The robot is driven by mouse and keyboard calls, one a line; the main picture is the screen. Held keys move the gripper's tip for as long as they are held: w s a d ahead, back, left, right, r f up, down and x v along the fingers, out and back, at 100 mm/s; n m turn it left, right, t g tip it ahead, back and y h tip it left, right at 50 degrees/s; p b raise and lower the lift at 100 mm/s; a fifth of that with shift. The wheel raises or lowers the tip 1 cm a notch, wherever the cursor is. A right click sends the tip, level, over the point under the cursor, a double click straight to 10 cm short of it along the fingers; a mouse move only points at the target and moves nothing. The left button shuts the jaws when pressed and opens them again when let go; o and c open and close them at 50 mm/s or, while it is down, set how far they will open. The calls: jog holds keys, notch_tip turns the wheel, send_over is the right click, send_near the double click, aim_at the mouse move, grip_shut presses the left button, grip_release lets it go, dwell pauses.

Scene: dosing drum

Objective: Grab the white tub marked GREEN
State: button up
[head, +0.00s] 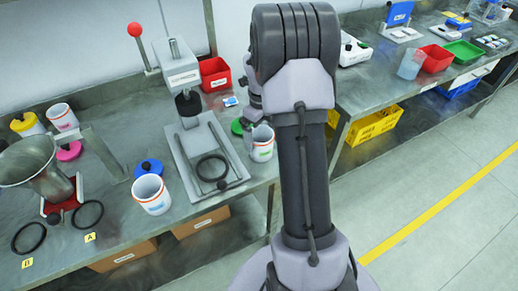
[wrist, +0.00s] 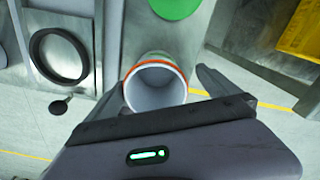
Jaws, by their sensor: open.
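The white tub (head: 262,145) with an orange band under its rim stands upright and open near the right end of the left bench. Its small marking looks greenish but is too small to read. In the wrist view the same tub (wrist: 157,84) sits between the two fingers of my gripper (wrist: 165,82), its empty inside facing the camera. My gripper is open, with a gap visible on the tub's right side; contact on the left is unclear. In the head view my arm hides most of the gripper. A green lid (wrist: 175,7) lies just beyond the tub.
A press stand with a black ring (head: 212,168) is left of the tub. Another white tub (head: 152,195) stands farther left by a blue lid (head: 148,168). A red bin (head: 215,75) is behind. The bench's right edge is close to the tub, with floor beyond.

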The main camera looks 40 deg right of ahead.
jog(key=f+b, duration=0.1)
jog(key=f, duration=0.1)
jog(key=f+b, duration=0.1)
jog(key=f, duration=0.1)
jog(key=s+f+b, duration=0.1)
jog(key=f, duration=0.1)
jog(key=shift+a, duration=0.35)
jog(key=shift+r, duration=0.1)
jog(key=c, duration=1.3)
jog(key=shift+r, duration=0.15)
